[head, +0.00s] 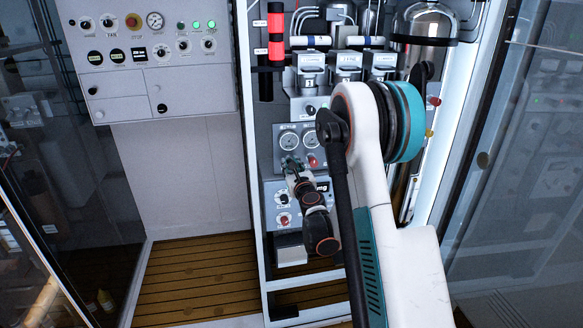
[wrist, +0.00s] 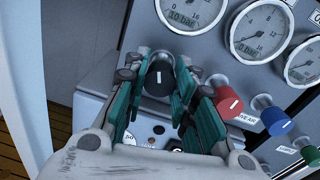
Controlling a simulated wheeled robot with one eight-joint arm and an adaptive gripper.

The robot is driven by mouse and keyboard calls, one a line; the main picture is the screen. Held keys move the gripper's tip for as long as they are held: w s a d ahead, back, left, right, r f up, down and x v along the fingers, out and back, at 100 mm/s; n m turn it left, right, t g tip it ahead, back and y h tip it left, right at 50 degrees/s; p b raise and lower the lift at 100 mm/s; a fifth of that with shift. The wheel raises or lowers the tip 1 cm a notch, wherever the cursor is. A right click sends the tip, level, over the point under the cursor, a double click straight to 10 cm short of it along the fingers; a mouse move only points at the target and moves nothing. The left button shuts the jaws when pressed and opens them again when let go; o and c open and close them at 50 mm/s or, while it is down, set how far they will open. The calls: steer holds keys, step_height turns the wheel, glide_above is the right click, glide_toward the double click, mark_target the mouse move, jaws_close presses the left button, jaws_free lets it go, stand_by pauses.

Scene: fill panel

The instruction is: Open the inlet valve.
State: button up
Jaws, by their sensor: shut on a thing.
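The wrist view shows a black valve knob (wrist: 158,80) on the grey gauge panel (wrist: 212,50), with a short white mark on its face. My gripper (wrist: 163,68) has its teal-padded fingers on either side of this knob and is shut on it. Any label for the knob is hidden, so I cannot read whether it says inlet. In the head view my gripper (head: 291,166) is at the left of the gauge panel (head: 299,126), and the knob is hidden behind it.
A red knob (wrist: 229,102), a blue knob (wrist: 275,121) and a green knob (wrist: 308,151) lie to the right, below several round gauges (wrist: 260,31). A lower control box (head: 272,187) sits beneath. The white frame post (head: 253,150) stands close on the left.

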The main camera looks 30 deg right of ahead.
steer(key=shift+s+f+m+h, duration=0.15)
steer(key=shift+m+h, duration=0.2)
steer(key=shift+m, duration=6.9)
steer(key=shift+w+f+m+h, duration=0.1)
steer(key=shift+m+h, duration=0.25)
steer(key=shift+m, duration=6.9)
steer(key=o, duration=1.1)
steer(key=shift+c, duration=0.2)
